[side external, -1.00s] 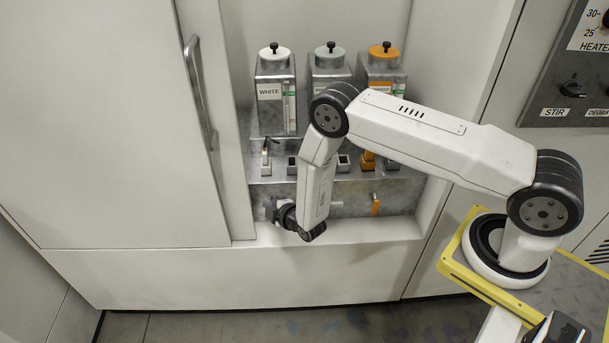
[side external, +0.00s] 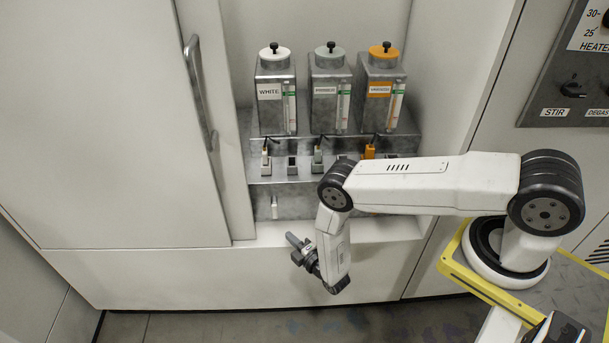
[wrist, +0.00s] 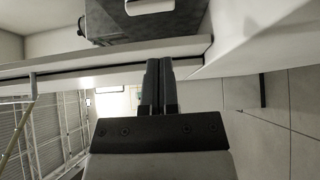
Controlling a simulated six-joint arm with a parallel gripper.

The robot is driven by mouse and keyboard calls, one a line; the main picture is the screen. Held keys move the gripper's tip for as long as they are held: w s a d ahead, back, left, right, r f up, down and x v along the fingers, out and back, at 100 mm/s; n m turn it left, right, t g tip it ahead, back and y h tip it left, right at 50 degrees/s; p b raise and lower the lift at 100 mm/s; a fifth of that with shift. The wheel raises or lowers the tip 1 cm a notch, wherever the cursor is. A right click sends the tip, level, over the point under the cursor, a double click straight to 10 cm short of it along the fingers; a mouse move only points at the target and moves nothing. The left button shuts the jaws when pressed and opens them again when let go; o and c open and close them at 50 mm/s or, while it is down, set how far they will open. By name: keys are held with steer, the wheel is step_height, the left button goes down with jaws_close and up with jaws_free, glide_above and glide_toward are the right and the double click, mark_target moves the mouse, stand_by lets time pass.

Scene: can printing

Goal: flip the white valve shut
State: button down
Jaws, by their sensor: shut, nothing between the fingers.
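Grey (side external: 331,95) and orange-labelled (side external: 382,95) tanks stand right of the white one. The alcove ledge (side external: 268,236) runs under the step. A door with a metal handle (side external: 200,95) is at left. Open floor lies in front.

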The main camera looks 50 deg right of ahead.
mark_target(275, 207)
steer(key=shift+w, duration=0.1)
stand_by(0.4)
steer(key=shift+w+d, duration=0.2)
steer(key=shift+w, duration=1.4)
steer(key=shift+w+d, duration=0.2)
steer(key=shift+w, duration=1.4)
steer(key=shift+w+d, duration=0.2)
steer(key=shift+w, duration=1.4)
